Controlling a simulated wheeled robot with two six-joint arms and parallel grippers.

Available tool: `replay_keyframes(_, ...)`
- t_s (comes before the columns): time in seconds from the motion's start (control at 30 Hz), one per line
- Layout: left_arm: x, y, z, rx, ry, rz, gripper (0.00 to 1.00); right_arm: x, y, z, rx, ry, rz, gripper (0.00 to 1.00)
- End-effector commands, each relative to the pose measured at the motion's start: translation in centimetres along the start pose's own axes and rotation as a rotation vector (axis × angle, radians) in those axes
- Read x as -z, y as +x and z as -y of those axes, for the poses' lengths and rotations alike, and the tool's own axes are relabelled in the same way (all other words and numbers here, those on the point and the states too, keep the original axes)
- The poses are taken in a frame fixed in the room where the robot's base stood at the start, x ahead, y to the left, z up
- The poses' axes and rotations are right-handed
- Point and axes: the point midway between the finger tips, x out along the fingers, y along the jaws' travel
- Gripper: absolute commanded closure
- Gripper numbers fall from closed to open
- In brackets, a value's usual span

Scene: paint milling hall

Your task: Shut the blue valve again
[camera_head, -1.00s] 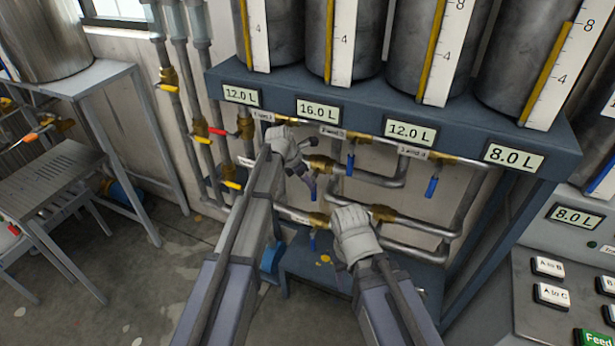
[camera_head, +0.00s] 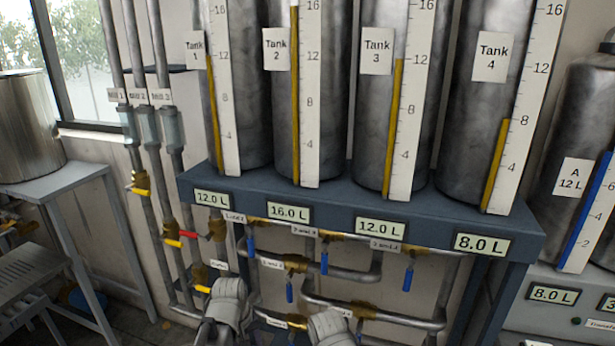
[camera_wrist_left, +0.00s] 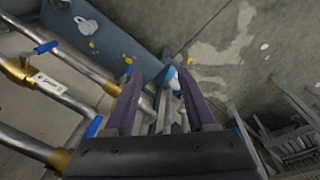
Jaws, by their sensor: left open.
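Several blue valve handles hang down across the horizontal pipes under the tank shelf in the head view: one at the left (camera_head: 251,246), one lower (camera_head: 290,291), one in the middle (camera_head: 324,263) and one at the right (camera_head: 408,280). My left wrist is below and left of the lower handle; its fingers are hidden there. In the left wrist view my left gripper (camera_wrist_left: 158,76) is open with nothing clearly held. A blue handle (camera_wrist_left: 46,47) and a second blue handle (camera_wrist_left: 93,126) lie left of its fingers. My right wrist shows at the bottom, its fingers out of sight.
Yellow handles (camera_head: 141,191) and a red handle (camera_head: 188,237) sit on the vertical pipes at left. The tank shelf (camera_head: 330,212) overhangs the valves. A metal table (camera_head: 70,178) stands at left. Bare floor (camera_wrist_left: 225,50) shows in the wrist view.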

Motion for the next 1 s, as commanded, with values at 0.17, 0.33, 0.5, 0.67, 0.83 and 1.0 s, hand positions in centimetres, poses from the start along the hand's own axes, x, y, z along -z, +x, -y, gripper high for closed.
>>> replay_keyframes(0.17, -3.0, -0.4, 2.8, 0.045, 0.284, 0.01, 0.44, 0.0, 0.0, 0.0, 0.0, 0.0, 0.0, 0.5)
replay_keyframes(0.33, -5.2, -0.6, 3.8, 0.08, 0.512, 0.032, 0.44, 0.0, 0.0, 0.0, 0.0, 0.0, 0.0, 0.5)
replay_keyframes(0.5, -8.5, -0.5, 0.8, 0.114, 0.621, 0.069, 0.44, 0.0, 0.0, 0.0, 0.0, 0.0, 0.0, 0.5)
replay_keyframes(0.67, -11.7, -0.5, -1.3, 0.15, 0.721, 0.099, 0.44, 0.0, 0.0, 0.0, 0.0, 0.0, 0.0, 0.5)
replay_keyframes(0.83, -14.1, -0.6, -2.5, 0.18, 0.795, 0.12, 0.44, 0.0, 0.0, 0.0, 0.0, 0.0, 0.0, 0.5)
replay_keyframes(1.0, -14.7, -0.7, -2.8, 0.189, 0.814, 0.126, 0.44, 0.0, 0.0, 0.0, 0.0, 0.0, 0.0, 0.5)
